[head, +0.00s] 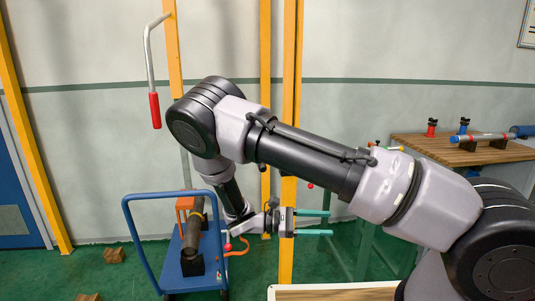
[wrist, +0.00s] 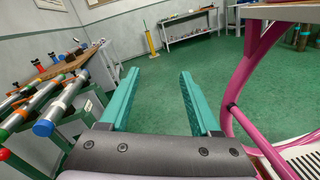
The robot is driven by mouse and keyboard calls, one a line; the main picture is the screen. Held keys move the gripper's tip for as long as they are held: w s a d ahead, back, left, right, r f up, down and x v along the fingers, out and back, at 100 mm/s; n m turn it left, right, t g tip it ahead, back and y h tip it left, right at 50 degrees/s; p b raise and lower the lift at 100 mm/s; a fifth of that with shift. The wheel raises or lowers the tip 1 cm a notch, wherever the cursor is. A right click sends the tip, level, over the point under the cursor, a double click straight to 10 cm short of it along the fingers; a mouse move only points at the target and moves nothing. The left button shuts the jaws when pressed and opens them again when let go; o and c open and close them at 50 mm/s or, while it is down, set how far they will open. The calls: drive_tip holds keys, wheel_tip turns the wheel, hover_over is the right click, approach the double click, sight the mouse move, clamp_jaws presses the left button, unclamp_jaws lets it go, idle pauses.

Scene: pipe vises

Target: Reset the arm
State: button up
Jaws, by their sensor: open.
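My gripper (head: 326,222) shows in the head view at the end of my bent arm, low in the middle of the picture. Its two teal fingers point right and are apart, with nothing between them. In the wrist view my gripper (wrist: 157,82) is also open and empty, with green floor visible past the fingertips. In the head view it hangs to the right of a blue cart (head: 128,222) and touches nothing that I can see. My arm hides part of the wall and the middle of the scene.
The cart carries a dark pipe (head: 193,226). A wooden bench (head: 450,150) with red and blue vises stands at right. A wooden-topped table edge (head: 330,292) is at the bottom. A pink frame (wrist: 250,70) is right in the wrist view; pipes (wrist: 55,105) lie left. Yellow posts (head: 290,100) stand behind.

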drive_tip(key=s+d+r+m+t+y, duration=0.3)
drive_tip(key=r+m+y, duration=0.2)
drive_tip(key=r, duration=0.7)
drive_tip(key=s+d+r+m+t+y, duration=0.3)
drive_tip(key=r+m+y, duration=0.3)
drive_tip(key=r, duration=0.6)
drive_tip(key=s+d+r+m+t+y, duration=0.2)
drive_tip(key=r+m+y, duration=0.4)
drive_tip(key=r+y, duration=0.3)
wheel_tip(320, 180, up, 3)
drive_tip(key=shift+s+d+t, duration=0.4)
drive_tip(key=shift+s+d, duration=0.3)
drive_tip(key=shift+d, duration=0.1)
